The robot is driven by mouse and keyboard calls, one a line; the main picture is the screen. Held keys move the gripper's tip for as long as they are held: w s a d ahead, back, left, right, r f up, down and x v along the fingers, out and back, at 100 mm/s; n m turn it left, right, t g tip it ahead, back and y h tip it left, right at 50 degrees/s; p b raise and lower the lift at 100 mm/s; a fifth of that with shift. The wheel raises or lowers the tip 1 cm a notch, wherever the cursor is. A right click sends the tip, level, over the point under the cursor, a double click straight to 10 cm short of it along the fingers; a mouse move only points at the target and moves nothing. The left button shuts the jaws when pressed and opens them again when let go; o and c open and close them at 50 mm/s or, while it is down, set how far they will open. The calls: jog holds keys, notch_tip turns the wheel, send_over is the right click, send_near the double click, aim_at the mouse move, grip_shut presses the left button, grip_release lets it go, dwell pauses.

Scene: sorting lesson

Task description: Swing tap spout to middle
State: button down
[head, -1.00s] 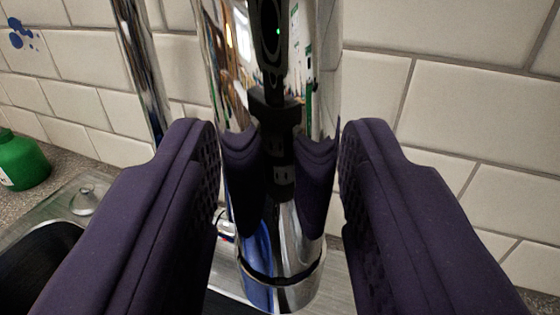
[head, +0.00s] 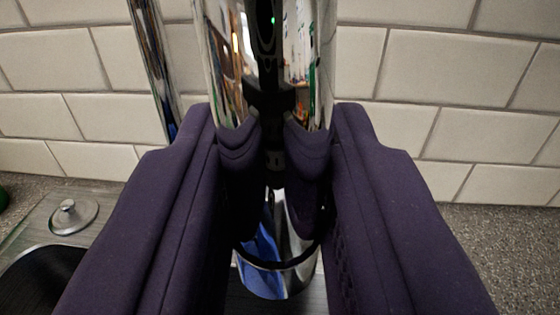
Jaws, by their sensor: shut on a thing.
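The chrome tap body (head: 315,70) stands upright in the middle of the view, mirror-bright with reflections of the room and of my fingers. My gripper (head: 272,135) is shut on it, with one dark purple finger against each side. A thinner chrome pipe (head: 153,65), which looks like the spout, rises to the left of the body and leaves the top of the picture. Its end and its joint with the body are out of sight. A dark ring circles the lower part of the tap, above its base.
A white tiled wall (head: 450,75) stands close behind the tap. At left are a dark sink basin (head: 40,275) and a round metal knob (head: 72,214) on the metal sink top. A speckled grey counter (head: 500,245) is clear at right. A sliver of green (head: 3,198) shows at the left edge.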

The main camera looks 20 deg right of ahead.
jog(key=w+a+m+g+h+p, duration=0.1)
jog(key=w+a+h, duration=0.1)
jog(key=a, duration=0.9)
jog(key=shift+w+a, duration=0.2)
jog(key=c, duration=1)
grip_release()
jog(key=shift+a, duration=0.1)
jog(key=p+v, duration=0.1)
jog(key=v, duration=0.6)
jog(key=shift+s+p, duration=0.3)
jog(key=shift+p, duration=0.05)
jog(key=shift+a, duration=0.15)
